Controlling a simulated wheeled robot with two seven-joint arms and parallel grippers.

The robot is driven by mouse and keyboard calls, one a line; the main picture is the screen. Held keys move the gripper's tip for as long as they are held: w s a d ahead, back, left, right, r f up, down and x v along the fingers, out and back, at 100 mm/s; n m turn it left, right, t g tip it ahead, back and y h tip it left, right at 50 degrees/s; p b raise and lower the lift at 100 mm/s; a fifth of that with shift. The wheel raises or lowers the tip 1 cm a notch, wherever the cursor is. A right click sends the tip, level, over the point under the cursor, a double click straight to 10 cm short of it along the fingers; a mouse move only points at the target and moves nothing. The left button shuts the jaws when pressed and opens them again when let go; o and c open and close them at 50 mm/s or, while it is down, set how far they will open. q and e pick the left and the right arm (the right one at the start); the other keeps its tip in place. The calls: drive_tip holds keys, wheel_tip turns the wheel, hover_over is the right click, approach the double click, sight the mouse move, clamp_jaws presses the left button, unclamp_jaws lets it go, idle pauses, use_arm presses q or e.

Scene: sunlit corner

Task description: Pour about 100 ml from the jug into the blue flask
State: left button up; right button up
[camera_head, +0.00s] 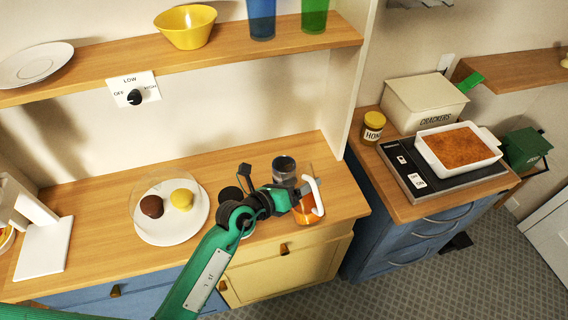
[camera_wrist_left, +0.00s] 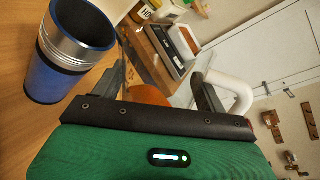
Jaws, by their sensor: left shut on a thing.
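The jug (camera_head: 307,212) is clear with a white handle and holds orange liquid. It stands out at the right end of the wooden counter in the head view. My left gripper (camera_head: 292,197) is shut on the jug; its fingers and the jug's white handle (camera_wrist_left: 238,95) show in the left wrist view. The blue flask (camera_wrist_left: 52,75), with a silver band and open dark mouth, stands upright just left of the gripper there. In the head view only its grey upper part (camera_head: 284,169) shows behind my gripper. I cannot tell the jug's exact tilt. My right gripper is out of view.
A plate (camera_head: 157,232) with a brown and a yellow item under a clear dome is left on the counter (camera_head: 95,200). A shelf (camera_head: 225,58) above holds a yellow bowl (camera_head: 186,27) and tumblers. A hot plate (camera_head: 402,172) with a baking dish is right.

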sight(308, 208)
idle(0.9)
use_arm(q)
drive_tip(key=shift+f+m+b, duration=0.3)
drive_tip(key=shift+f+b, duration=0.05)
drive_tip(key=shift+b, duration=0.1)
drive_tip(key=s+d+f+m+t+b, duration=0.1)
drive_tip(key=s+f+m+b, duration=0.1)
drive_tip(key=shift+s+d+m+t, duration=0.1)
drive_tip(key=shift+d+m+t, duration=0.05)
drive_tip(key=shift+m+t, duration=0.15)
drive_tip(key=m+b, duration=0.1)
drive_tip(key=s+f+m+b, duration=0.1)
drive_tip(key=shift+s+d+f+t+b, duration=0.1)
drive_tip(key=shift+d+f+t+b, duration=0.1)
drive_tip(key=shift+d+t+b, duration=0.2)
drive_tip(key=shift+s+d+f+m+h+b, duration=0.2)
drive_tip(key=shift+s+m+h+b, duration=0.2)
drive_tip(key=shift+m+b, duration=0.5)
